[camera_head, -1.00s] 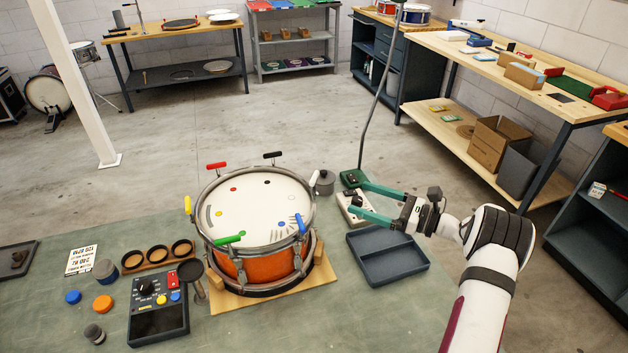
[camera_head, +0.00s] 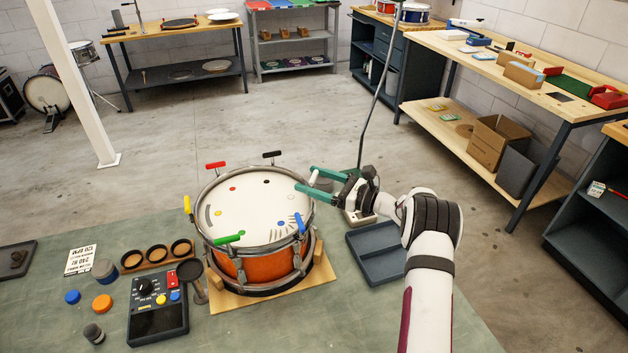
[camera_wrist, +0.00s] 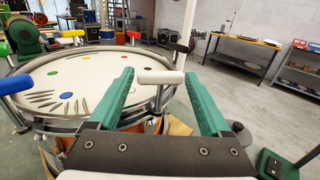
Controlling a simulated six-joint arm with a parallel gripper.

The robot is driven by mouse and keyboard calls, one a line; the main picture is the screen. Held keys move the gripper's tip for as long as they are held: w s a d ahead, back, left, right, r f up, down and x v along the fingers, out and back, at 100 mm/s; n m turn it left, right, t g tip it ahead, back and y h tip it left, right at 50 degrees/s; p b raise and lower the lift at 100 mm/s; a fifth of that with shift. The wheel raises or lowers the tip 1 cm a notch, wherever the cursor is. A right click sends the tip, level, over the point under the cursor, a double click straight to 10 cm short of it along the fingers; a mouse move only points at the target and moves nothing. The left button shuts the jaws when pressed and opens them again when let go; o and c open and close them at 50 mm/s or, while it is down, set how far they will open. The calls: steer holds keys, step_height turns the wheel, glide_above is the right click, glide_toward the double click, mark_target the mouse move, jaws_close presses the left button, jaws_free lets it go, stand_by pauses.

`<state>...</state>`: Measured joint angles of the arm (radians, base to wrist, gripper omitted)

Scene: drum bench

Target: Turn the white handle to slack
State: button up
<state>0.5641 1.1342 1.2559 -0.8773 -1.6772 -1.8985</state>
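The drum (camera_head: 258,205) with an orange shell and pale head stands on a wooden base on the green bench. Coloured handles sit around its rim. The white handle (camera_wrist: 160,76) is at the rim's right side and lies crosswise between my fingers in the wrist view. In the head view the white handle (camera_head: 314,177) shows as a small pale bar between my fingertips. My gripper (camera_head: 304,177) has two green fingers, open, one on each side of the handle; the wrist view shows it too (camera_wrist: 159,74). I cannot tell whether either finger touches it.
A black handle (camera_head: 272,155), red handle (camera_head: 215,165), blue handle (camera_head: 300,223) and green handle (camera_head: 229,238) stand on the rim. A dark tray (camera_head: 372,270) lies right of the drum.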

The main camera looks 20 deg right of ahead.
steer(key=c, duration=1)
steer(key=n+g+y, duration=0.2)
steer(key=shift+w+g+y, duration=0.15)
steer(key=shift+g+y, duration=0.25)
steer(key=shift+c, duration=0.2)
steer(key=shift+n+g, duration=0.6)
steer(key=o, duration=1.4)
steer(key=shift+c, duration=0.2)
steer(key=v, duration=1.2)
steer(key=shift+f, duration=0.15)
steer(key=shift+d, duration=0.1)
steer(key=shift+c, duration=0.3)
